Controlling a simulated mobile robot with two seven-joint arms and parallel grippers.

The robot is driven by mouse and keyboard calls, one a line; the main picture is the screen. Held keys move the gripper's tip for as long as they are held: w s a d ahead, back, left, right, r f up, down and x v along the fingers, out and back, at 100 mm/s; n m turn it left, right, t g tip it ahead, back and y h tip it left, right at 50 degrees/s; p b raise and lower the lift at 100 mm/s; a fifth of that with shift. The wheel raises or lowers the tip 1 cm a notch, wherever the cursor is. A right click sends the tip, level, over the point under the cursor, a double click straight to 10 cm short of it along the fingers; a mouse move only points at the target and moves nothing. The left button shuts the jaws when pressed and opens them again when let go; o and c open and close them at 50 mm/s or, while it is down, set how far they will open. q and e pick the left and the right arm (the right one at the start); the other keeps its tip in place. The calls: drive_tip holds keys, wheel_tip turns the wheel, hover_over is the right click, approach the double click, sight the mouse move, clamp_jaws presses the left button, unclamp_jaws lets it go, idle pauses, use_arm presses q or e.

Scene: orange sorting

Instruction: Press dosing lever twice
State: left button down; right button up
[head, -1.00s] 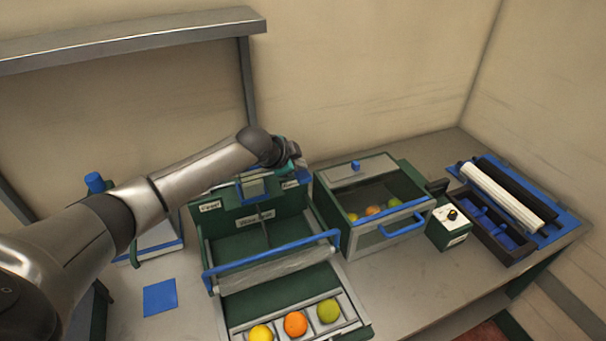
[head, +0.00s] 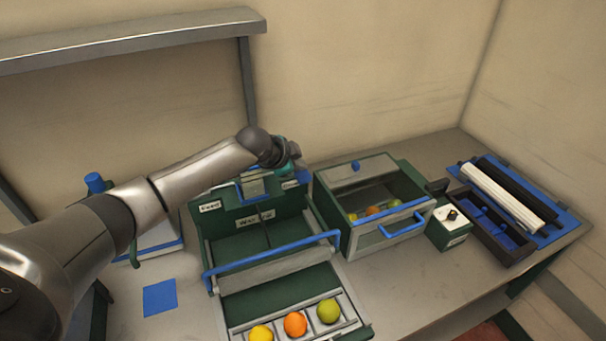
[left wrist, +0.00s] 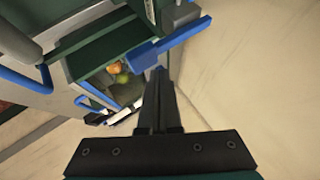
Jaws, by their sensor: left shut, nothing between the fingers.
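A blue lever (left wrist: 180,40) crosses in front of my left gripper (left wrist: 158,72) in the left wrist view. The fingers are together and empty, with their tips at or very close to the lever; whether they touch it I cannot tell. In the head view my left gripper (head: 293,166) is above the back right of the green feed unit (head: 225,238), and a small blue part (head: 302,176) shows just below it. My arm and wrist hide much of this spot. My right gripper is out of view.
An orange (head: 296,324), a yellow fruit (head: 261,334) and a green fruit (head: 328,311) lie in the front tray. A lidded box (head: 355,240) with fruit stands to the right, beside a small knob box (head: 450,232). A blue square (head: 159,297) lies on clear table.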

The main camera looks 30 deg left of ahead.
sight(301, 176)
use_arm(q)
drive_tip(key=shift+f, duration=0.1)
idle(0.3)
drive_tip(key=shift+f, duration=0.35)
drive_tip(key=shift+f+b, duration=0.9)
drive_tip(key=shift+f, duration=0.6)
idle(1.2)
drive_tip(key=shift+r, duration=0.1)
idle(0.4)
drive_tip(key=shift+r+p, duration=1.8)
drive_tip(key=shift+p, duration=0.3)
drive_tip(key=shift+r, duration=0.1)
drive_tip(key=shift+r+p, duration=0.25)
drive_tip(key=shift+p, duration=0.05)
wheel_tip(301, 176, up, 4)
drive_tip(key=p, duration=0.4)
drive_tip(key=shift+r, duration=0.25)
